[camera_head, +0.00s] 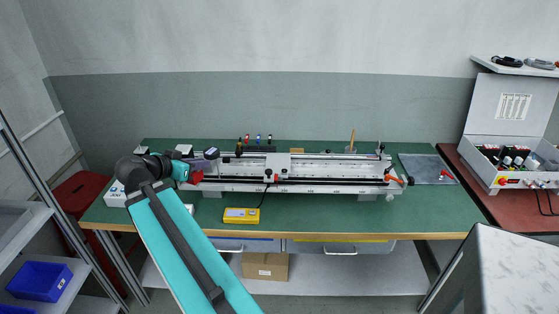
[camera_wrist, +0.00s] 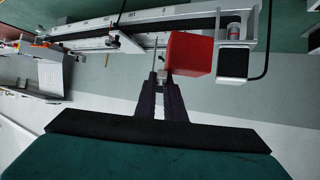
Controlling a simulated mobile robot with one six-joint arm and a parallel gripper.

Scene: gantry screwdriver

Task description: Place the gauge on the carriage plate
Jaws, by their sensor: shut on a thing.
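My gripper (camera_head: 184,172) is at the left end of the long rail, on its front side. In the wrist view its dark fingers (camera_wrist: 162,80) are close together at a red block (camera_wrist: 188,54) with a thin pale stem beside it. The block seems to be the gauge; it also shows in the head view (camera_head: 196,177) just right of the gripper. The fingers' exact contact is hard to see. The carriage plate (camera_head: 278,161) is a pale plate on the rail, well to the right of my gripper; its top looks bare.
A yellow box (camera_head: 241,215) lies in front of the rail, with a black cable up to the carriage. Small drivers (camera_head: 257,140) stand behind. The green table (camera_head: 330,214) is clear at front right.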

